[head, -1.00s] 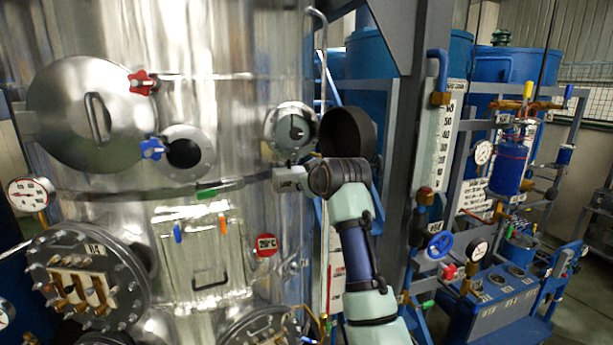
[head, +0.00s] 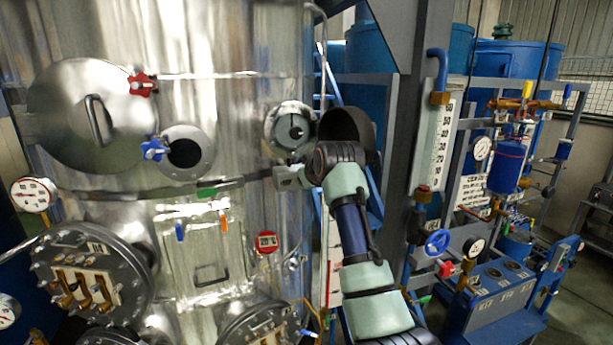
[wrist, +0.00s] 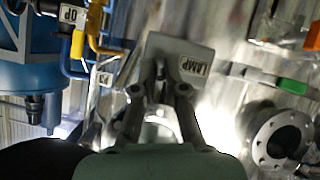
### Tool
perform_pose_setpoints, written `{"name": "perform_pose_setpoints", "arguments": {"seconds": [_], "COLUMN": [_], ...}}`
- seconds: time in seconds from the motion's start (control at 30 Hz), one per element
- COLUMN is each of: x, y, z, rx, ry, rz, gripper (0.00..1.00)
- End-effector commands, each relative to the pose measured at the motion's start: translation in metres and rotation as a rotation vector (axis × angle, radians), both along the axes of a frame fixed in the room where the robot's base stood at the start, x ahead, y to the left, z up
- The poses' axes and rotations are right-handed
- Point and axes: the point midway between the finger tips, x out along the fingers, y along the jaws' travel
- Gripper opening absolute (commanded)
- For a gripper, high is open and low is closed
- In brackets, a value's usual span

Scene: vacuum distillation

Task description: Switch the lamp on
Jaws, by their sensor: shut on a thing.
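A grey switch box labelled LAMP (wrist: 196,66) fills the upper middle of the wrist view. My gripper (wrist: 160,88) reaches up to it, with its two fingers closed around the small switch knob (wrist: 160,68) on its face. The fingers hide most of the knob, so I cannot tell its exact angle. In the head view the box (head: 288,177) is a small grey block on the steel vessel, at the end of my arm. My fingers there are largely hidden. I cannot tell if the lamp is lit.
The shiny steel vessel (head: 110,212) stands behind the box. A round port (head: 290,130) sits just above it. A dark cup-shaped thing (head: 346,128) is close beside my wrist. Blue and yellow pipes (wrist: 86,42) lie left of the fingers in the wrist view.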

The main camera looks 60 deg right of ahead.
Motion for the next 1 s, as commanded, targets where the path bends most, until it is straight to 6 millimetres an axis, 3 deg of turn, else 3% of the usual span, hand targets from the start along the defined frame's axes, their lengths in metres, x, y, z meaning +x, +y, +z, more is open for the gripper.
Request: {"name": "perform_pose_setpoints", "arguments": {"seconds": [0.27, 0.3, 0.43, 0.77, 1.0], "x": [0.000, 0.000, 0.000, -0.001, -0.025], "y": [0.000, 0.000, 0.000, 0.001, 0.025], "z": [0.000, 0.000, 0.000, 0.001, 0.021], "rx": [0.006, 0.006, 0.006, 0.005, 0.002], "ry": [0.006, 0.006, 0.006, 0.004, 0.002], "rz": [0.001, 0.001, -0.001, 0.000, -0.001], "gripper": [0.00, 0.16, 0.36, 0.36, 0.36]}}
